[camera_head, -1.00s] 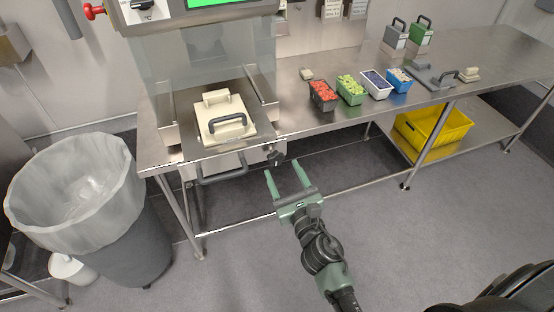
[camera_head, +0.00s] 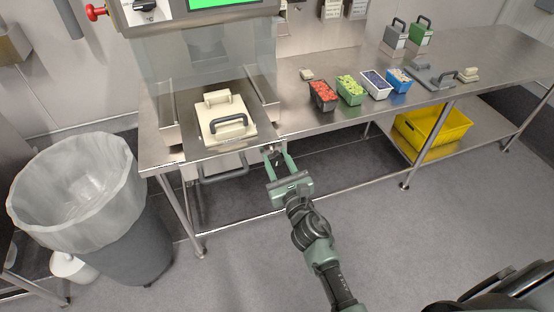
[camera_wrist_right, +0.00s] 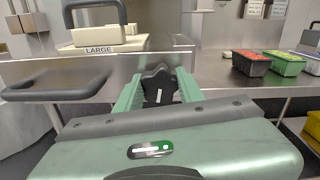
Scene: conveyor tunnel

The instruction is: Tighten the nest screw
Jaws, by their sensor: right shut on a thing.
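The nest screw's dark, star-shaped knob (camera_wrist_right: 159,82) is on the front of the metal drawer below the cream nest. In the right wrist view it sits between the two green fingers of my right gripper (camera_wrist_right: 158,92), which is shut on it. A pale mark shows on the knob's face. In the head view my right gripper (camera_head: 277,158) reaches the knob at the bench's front edge, and its fingers largely cover the knob. The cream nest (camera_head: 226,119) with a dark handle lies on the drawer; it reads LARGE in the wrist view. My left gripper is not in view.
A drawer handle (camera_head: 222,175) hangs left of the knob. Several filled punnets (camera_head: 324,96) stand on the steel bench to the right. A lined bin (camera_head: 75,190) stands at the left. A yellow crate (camera_head: 432,129) is on the lower shelf. Floor before the bench is clear.

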